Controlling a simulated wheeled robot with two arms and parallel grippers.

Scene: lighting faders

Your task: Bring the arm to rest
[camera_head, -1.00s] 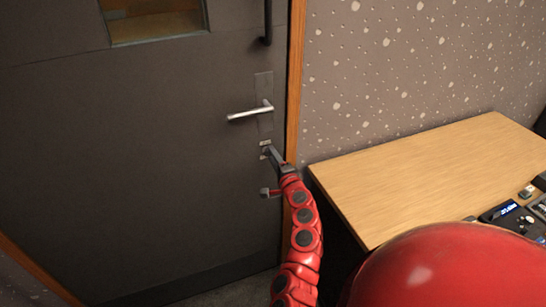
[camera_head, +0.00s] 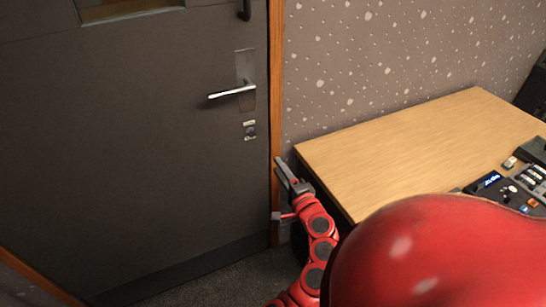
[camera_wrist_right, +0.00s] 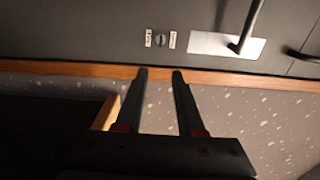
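My right arm is red with dark round joints. Its grey gripper (camera_head: 288,176) points up and left beside the orange door frame, at the near left corner of the desk. In the right wrist view the two dark fingers (camera_wrist_right: 159,76) stand apart with nothing between them, so the gripper is open and empty. It is clear of the door lock (camera_head: 249,130), which sits above and to the left of it. My left gripper is not in view.
A dark grey door (camera_head: 120,150) with a silver lever handle (camera_head: 232,92) is shut in its orange frame (camera_head: 277,90). A wooden desk (camera_head: 410,140) stands at the right, with control gear (camera_head: 510,190) at its right end. Bare floor shows below the door.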

